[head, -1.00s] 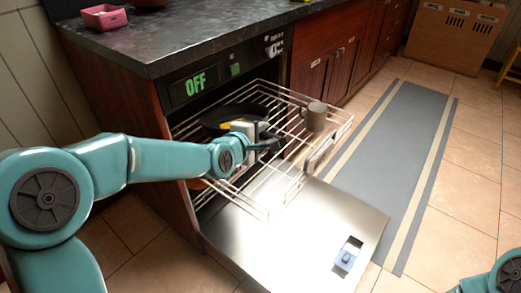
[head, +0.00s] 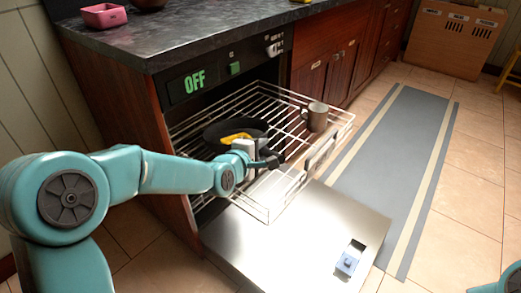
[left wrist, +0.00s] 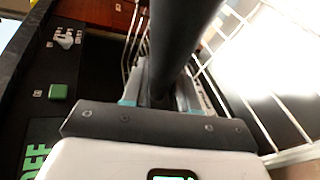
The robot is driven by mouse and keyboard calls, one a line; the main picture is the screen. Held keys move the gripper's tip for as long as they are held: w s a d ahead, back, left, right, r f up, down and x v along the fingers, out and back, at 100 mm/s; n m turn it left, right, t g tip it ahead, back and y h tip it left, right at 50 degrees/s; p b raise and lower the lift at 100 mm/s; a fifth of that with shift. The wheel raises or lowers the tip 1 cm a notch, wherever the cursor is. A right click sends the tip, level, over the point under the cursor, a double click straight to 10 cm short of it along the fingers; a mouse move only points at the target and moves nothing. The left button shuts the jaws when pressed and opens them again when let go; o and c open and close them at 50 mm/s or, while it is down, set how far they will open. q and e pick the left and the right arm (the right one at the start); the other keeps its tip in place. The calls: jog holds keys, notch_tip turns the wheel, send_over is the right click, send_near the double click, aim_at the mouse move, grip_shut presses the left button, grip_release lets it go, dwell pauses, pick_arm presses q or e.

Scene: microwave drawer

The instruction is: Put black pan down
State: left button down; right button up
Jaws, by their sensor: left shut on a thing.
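The black pan (head: 222,130) is inside the pulled-out wire rack (head: 290,95), towards its left side. A yellow thing (head: 237,137) shows in or against the pan, partly hidden by my gripper. My left gripper (head: 254,151) is at the pan's near side, shut on its dark handle. In the left wrist view the black handle (left wrist: 180,40) runs up between the fingers of my left gripper (left wrist: 160,88). I cannot tell whether the pan's bottom touches the rack. My right gripper is out of view.
A grey-brown mug (head: 317,117) stands at the rack's right side. The metal door (head: 300,225) lies open below, with a blue item (head: 348,260) in its recess. The panel above reads OFF (head: 194,83). A pink bowl (head: 104,16) is on the counter (head: 190,40).

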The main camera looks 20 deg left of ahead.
pick_arm(q)
jog(key=shift+f+b, duration=0.15)
jog(key=shift+b, duration=0.2)
jog(key=shift+w, duration=0.1)
jog(key=c, duration=0.9)
grip_release()
jog(key=shift+o, duration=0.2)
jog(key=shift+r+p, duration=0.4)
jog(key=shift+p, duration=0.2)
jog(key=shift+r+p, duration=0.5)
jog(key=shift+p, duration=0.15)
jog(key=p+v, duration=0.1)
jog(key=v, duration=1.1)
jog(key=shift+f, duration=0.35)
